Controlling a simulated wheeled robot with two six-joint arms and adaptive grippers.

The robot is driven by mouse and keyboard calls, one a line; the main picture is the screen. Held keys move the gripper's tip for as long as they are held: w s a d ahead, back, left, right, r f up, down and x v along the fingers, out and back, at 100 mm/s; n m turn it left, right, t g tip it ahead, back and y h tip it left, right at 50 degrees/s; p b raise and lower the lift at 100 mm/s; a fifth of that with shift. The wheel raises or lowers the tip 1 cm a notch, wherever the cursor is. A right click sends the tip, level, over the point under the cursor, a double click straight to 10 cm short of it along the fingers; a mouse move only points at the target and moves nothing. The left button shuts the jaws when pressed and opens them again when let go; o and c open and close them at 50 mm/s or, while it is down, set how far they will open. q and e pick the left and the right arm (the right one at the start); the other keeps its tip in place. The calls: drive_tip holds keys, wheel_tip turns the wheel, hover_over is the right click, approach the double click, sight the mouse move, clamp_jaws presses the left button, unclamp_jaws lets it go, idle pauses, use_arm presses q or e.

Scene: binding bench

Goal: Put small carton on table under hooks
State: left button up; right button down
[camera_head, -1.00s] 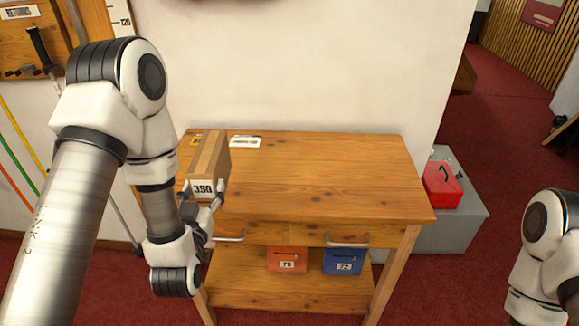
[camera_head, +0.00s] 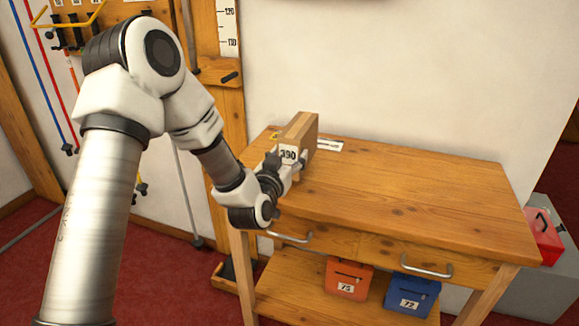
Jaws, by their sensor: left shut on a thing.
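The small carton (camera_head: 305,131), brown with a white label reading 390, is upright at the left end of the wooden table (camera_head: 400,195). My left gripper (camera_head: 291,166) is shut on the carton's near, labelled end and partly hides its lower part. I cannot tell whether the carton's base touches the tabletop. Dark hooks (camera_head: 75,36) show on a wooden board at the upper left, away from this table. My right gripper is not in view.
An orange bin (camera_head: 347,279) and a blue bin (camera_head: 412,294) stand on the lower shelf. A red box (camera_head: 543,238) sits on a grey cabinet (camera_head: 545,288) at right.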

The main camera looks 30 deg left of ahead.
use_arm(q)
drive_tip(key=shift+w+a+f, duration=0.1)
drive_tip(key=shift+w+a, duration=0.25)
drive_tip(key=shift+w, duration=0.25)
drive_tip(key=shift+w+a+f, duration=0.1)
drive_tip(key=shift+w+a, duration=0.2)
drive_tip(key=shift+w, duration=0.25)
wheel_tip(320, 180, down, 3)
drive_tip(key=shift+f, duration=0.2)
drive_tip(key=o, duration=1.3)
drive_tip(key=shift+f, duration=0.1)
drive_tip(key=shift+o, duration=0.2)
